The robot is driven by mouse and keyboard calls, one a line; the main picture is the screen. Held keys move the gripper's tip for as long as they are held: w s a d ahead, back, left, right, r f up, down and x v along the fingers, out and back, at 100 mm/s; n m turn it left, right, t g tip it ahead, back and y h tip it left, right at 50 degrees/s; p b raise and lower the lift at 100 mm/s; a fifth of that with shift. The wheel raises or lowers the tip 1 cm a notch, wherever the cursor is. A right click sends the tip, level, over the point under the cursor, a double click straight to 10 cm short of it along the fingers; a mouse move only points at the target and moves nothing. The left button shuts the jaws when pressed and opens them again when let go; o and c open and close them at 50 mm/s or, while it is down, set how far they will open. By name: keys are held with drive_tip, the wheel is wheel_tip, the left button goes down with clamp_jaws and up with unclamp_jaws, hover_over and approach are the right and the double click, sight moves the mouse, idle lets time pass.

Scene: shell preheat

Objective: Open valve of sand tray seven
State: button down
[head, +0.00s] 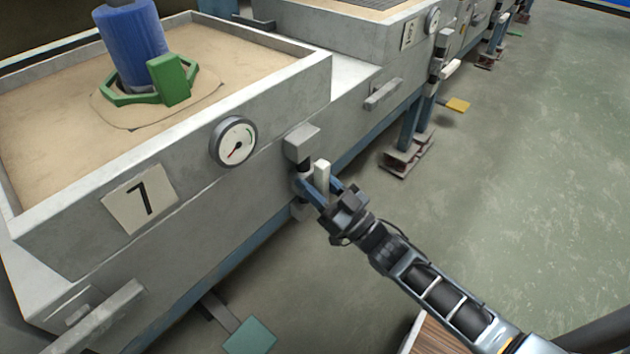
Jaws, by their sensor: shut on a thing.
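Sand tray seven (75,217) is a grey box with a plate (140,198) marked 7 on its near side. A valve (302,143) is fixed at the tray's right corner, with a pale handle (322,176) that stands roughly upright. My gripper (322,190) reaches in from the lower right and is shut on the handle. The gripper's fingers hide the lower part of the handle. A round gauge (233,142) sits between the plate and the valve, its red needle pointing to the lower left.
Sand fills the tray, with a blue cylinder (133,45) in a green clamp (168,79) on it. Another tray with a gauge (433,20) stands behind. A green pedal (250,337) is on the floor below. The floor to the right is clear.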

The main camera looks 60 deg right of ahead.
sight(326, 193)
drive_tip(key=shift+f, duration=0.1)
idle(0.3)
drive_tip(key=c, duration=0.9)
unclamp_jaws()
drive_tip(key=shift+s, duration=0.15)
drive_tip(key=shift+p+v, duration=0.55)
drive_tip(key=shift+v, duration=3.25)
